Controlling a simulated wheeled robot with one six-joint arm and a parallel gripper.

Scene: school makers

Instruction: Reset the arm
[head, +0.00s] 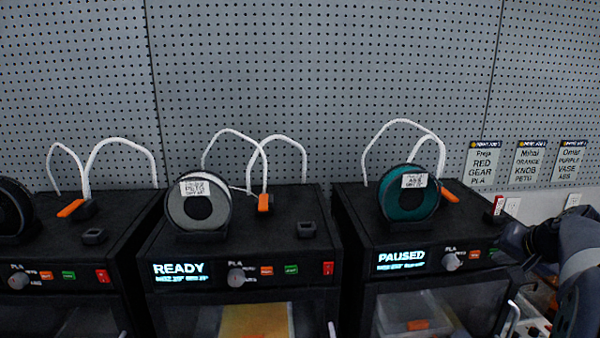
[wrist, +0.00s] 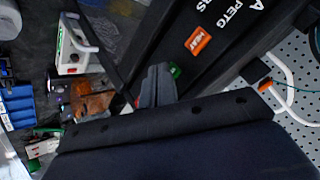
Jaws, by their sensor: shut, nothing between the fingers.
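My gripper (head: 512,240) is at the right of the head view, in front of the right-hand printer (head: 360,215), close to its control panel. I cannot tell whether it touches the panel. In the wrist view my gripper (wrist: 158,82) shows as dark fingers shut together with nothing between them. The printer's panel with an orange HEAT button (wrist: 198,41) and a green button (wrist: 175,71) lies just beyond the fingertips. My arm comes in from the right edge of the head view and is bent.
The right printer's screen (head: 401,260) reads PAUSED and a teal spool (head: 407,214) stands on top. The middle printer's screen (head: 181,271) reads READY. Blue bins (wrist: 18,107) and a white-and-green device (wrist: 73,52) lie left in the wrist view. A pegboard (head: 320,80) stands behind.

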